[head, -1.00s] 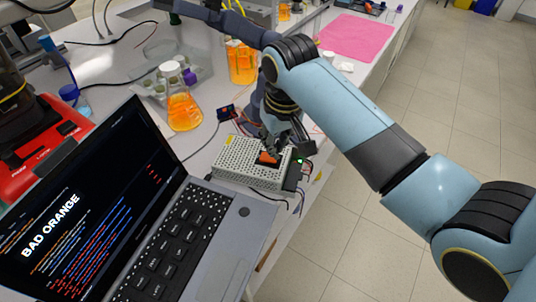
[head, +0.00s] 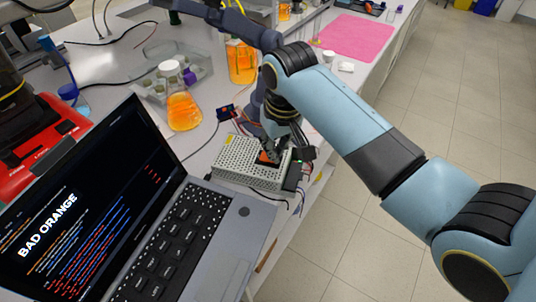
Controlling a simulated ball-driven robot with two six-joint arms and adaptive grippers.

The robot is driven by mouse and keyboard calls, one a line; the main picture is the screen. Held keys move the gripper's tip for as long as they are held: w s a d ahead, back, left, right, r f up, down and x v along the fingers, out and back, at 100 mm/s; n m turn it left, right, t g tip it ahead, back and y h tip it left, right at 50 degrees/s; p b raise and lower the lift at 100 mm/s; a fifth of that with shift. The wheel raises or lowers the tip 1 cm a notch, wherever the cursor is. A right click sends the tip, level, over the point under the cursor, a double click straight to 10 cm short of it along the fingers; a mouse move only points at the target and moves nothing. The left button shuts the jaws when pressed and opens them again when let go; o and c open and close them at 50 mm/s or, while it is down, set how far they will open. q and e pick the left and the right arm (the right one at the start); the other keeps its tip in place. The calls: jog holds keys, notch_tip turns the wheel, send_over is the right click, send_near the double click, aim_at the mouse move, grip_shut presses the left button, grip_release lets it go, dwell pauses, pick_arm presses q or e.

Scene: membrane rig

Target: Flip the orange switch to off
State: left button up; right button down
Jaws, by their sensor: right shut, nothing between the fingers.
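The orange switch (head: 266,157) sits in a dark mount on top of a perforated metal power box (head: 240,168) near the bench's front edge. My right gripper (head: 272,152) is shut and empty, pointing down right at the switch. Its fingertips hide part of the switch. I cannot tell whether they touch it or which way the rocker is tilted. A small green light shows on the dark end of the box.
An open laptop (head: 190,225) reading "BAD ORANGE" stands left of the box. A flask of orange liquid (head: 184,108) and a small wired board (head: 225,113) stand behind it. A pink mat (head: 358,38) lies further back. Floor is free at right.

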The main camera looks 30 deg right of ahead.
jog(key=shift+f, duration=0.35)
notch_tip(320, 180, up, 2)
jog(key=shift+r+p, duration=0.25)
jog(key=shift+p, duration=0.65)
jog(key=shift+r, duration=2.25)
jog(key=shift+s, duration=0.15)
